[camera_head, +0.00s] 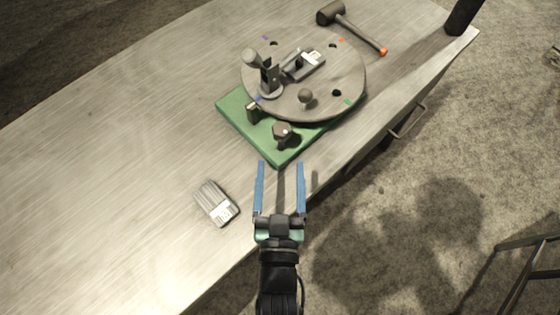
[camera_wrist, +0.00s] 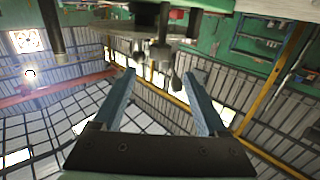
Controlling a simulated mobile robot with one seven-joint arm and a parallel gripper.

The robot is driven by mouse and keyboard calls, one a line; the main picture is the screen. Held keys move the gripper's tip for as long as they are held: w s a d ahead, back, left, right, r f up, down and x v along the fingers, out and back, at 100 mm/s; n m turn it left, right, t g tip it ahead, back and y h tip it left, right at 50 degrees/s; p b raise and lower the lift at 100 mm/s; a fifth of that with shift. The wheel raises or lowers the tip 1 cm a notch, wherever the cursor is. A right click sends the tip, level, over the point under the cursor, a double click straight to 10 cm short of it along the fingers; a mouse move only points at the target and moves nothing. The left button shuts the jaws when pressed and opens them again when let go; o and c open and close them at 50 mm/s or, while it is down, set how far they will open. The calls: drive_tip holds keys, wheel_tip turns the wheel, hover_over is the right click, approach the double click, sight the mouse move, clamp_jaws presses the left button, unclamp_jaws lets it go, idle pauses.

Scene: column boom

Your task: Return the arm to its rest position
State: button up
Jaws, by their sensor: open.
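My gripper (camera_head: 280,166) is open and empty, with two long blue fingers spread apart. In the head view it is over the near edge of the metal table, just in front of the green base of a fixture. In the wrist view my gripper (camera_wrist: 163,80) points toward a wall far off, with nothing between its fingers. My arm reaches in from the bottom of the head view.
A round turntable (camera_head: 330,92) with a clamp and knobs stands on the green base (camera_head: 240,112). A small grey block with a label (camera_head: 215,203) lies on the table (camera_head: 110,150) left of my gripper. A mallet (camera_head: 352,26) lies behind. The left tabletop is clear.

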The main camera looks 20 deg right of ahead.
drive_tip(key=w+r+n+t+y, duration=0.15)
drive_tip(key=w+r, duration=0.25)
drive_tip(key=r, duration=0.5)
drive_tip(key=w+r+n+t, duration=0.15)
drive_tip(key=w+r, duration=0.25)
drive_tip(key=r, duration=0.5)
drive_tip(key=w+r+t+y, duration=0.1)
drive_tip(key=w+r+t, duration=0.3)
drive_tip(key=r, duration=0.5)
drive_tip(key=s+a+r+t+y, duration=0.1)
drive_tip(key=s+a+r, duration=0.1)
drive_tip(key=r, duration=0.7)
drive_tip(key=s+a+r+n+t+y, duration=0.1)
drive_tip(key=s+a+r+y, duration=0.1)
drive_tip(key=r, duration=0.8)
drive_tip(key=s+a+r+t+y, duration=0.2)
drive_tip(key=a+r, duration=0.3)
drive_tip(key=r, duration=0.5)
drive_tip(key=shift+s+a+r+n, duration=0.25)
drive_tip(key=shift+s+a+n, duration=0.15)
drive_tip(key=shift+s, duration=0.5)
